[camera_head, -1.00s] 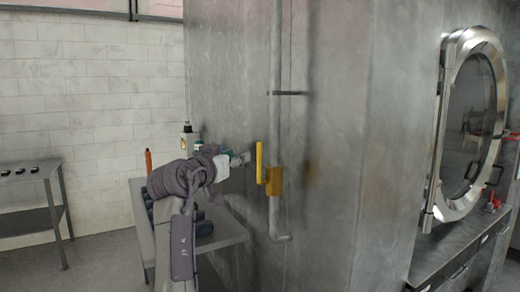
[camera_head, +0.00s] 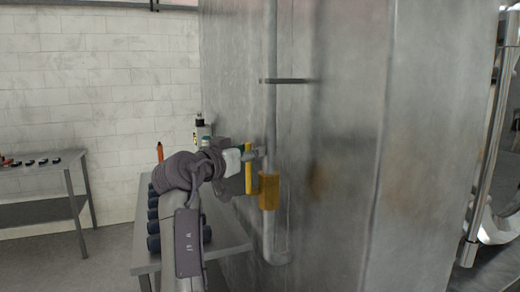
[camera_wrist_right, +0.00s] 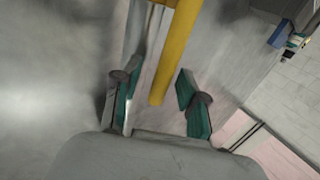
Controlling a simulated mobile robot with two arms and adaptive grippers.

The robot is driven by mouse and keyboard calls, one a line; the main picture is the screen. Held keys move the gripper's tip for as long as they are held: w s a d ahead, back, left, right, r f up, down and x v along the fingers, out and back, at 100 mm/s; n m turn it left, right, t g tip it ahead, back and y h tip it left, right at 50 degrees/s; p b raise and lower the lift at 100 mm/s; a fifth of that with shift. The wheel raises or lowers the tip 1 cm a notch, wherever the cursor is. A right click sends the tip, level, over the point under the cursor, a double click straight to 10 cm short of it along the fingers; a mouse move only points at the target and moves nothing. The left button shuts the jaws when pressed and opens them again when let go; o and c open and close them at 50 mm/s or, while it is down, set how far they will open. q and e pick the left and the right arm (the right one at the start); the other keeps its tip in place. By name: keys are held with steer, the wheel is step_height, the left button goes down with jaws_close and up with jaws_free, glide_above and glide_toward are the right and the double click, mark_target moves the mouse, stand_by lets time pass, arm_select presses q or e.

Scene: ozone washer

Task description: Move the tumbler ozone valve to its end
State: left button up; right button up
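The tumbler ozone valve (camera_head: 268,190) is a yellow body on a vertical grey pipe on the metal cabinet wall. Its yellow handle (camera_head: 249,168) points upright, to the left of the body. My right gripper (camera_head: 258,153) is at the upper part of the handle. In the right wrist view the yellow handle (camera_wrist_right: 175,52) comes down between the two green-padded fingers of the right gripper (camera_wrist_right: 158,97). The fingers are open, with visible gaps on both sides of the handle. My left gripper is not in view.
The pipe (camera_head: 270,120) runs along the large metal cabinet (camera_head: 345,150), with a bracket (camera_head: 288,81) above the valve. A side table (camera_head: 232,240) with dark rolled items stands left of the cabinet. Another table (camera_head: 45,165) stands by the white brick wall.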

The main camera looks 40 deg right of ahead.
steer(key=shift+a+r, duration=0.1)
jaws_close()
stand_by(0.5)
